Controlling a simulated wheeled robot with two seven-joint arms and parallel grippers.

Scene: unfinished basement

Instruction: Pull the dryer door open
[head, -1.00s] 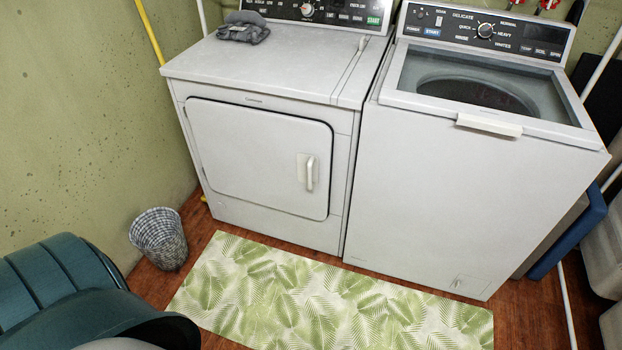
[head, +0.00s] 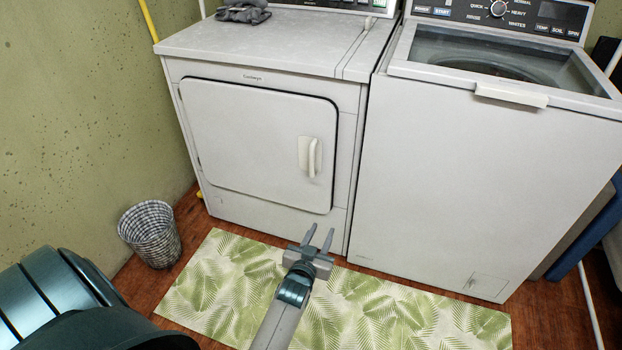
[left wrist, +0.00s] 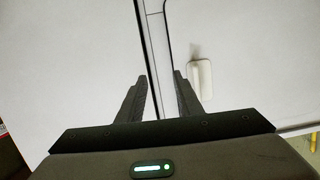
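The white dryer (head: 285,50) stands on the left, with its rectangular front door (head: 245,135) shut flush. A white vertical handle (head: 312,157) is on the door's right side; it also shows in the left wrist view (left wrist: 201,78), to the right of the fingers. My left gripper (head: 319,232) is open and empty, below the handle in the head view and apart from it. Its two dark fingers (left wrist: 163,97) are spread in the left wrist view, with the door's edge seam between them. My right gripper is not in view.
A white washer (head: 470,180) stands close on the dryer's right. A leaf-patterned mat (head: 380,305) lies on the wood floor in front. A checked basket (head: 150,235) stands by the left wall. A grey cloth (head: 243,12) lies on the dryer top.

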